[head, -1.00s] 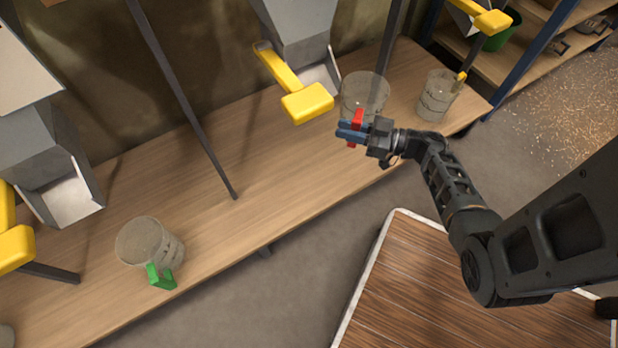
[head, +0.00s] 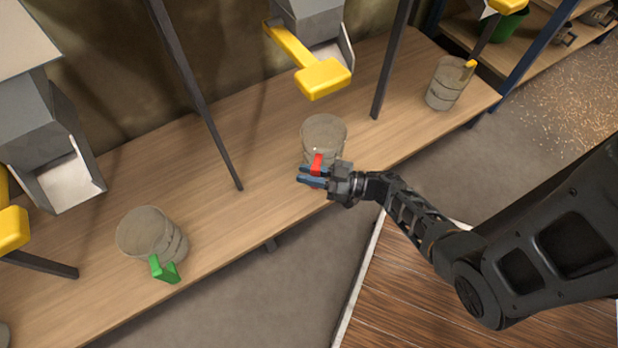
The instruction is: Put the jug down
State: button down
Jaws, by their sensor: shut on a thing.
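A jug with a green handle (head: 152,238) stands on the bench (head: 225,215) at left. Another with a yellow handle (head: 446,84) stands at right. Grey chutes with yellow levers (head: 322,78) hang above. Dark posts (head: 196,95) rise from the bench. Bare wood lies left of the held jug.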

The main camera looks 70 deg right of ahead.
jog(key=shift+f, duration=0.85)
jog(key=c, duration=1)
grip_release()
